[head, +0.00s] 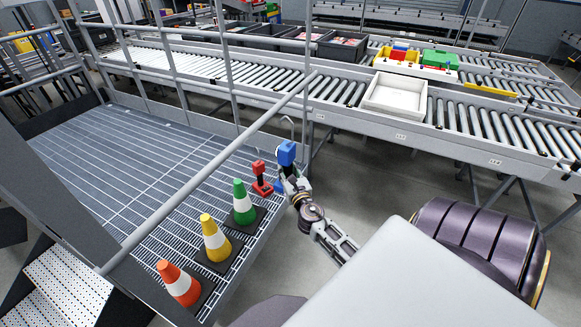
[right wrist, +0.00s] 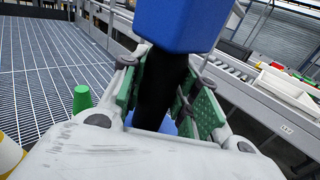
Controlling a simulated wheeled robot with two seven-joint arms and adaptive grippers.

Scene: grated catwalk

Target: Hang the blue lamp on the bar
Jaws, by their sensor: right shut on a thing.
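The blue lamp (head: 286,152) has a blue block-like head, a black middle and a blue base; a thin pale hook shows just above its head. My right gripper (head: 288,174) is shut on the lamp and holds it upright near the catwalk's right edge. In the right wrist view the green pads of the gripper (right wrist: 168,98) grip the black middle below the blue head (right wrist: 185,22). The bar (head: 205,183), a grey rail, slants across the head view, left of the lamp and apart from it in the picture. My left gripper is out of view.
A red lamp (head: 261,180) stands on the grating, just left of the blue lamp. Green (head: 243,202), yellow (head: 213,240) and orange (head: 178,284) cones line the catwalk edge. A roller conveyor (head: 330,90) with a white tray (head: 395,108) runs behind. Grating farther left is clear.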

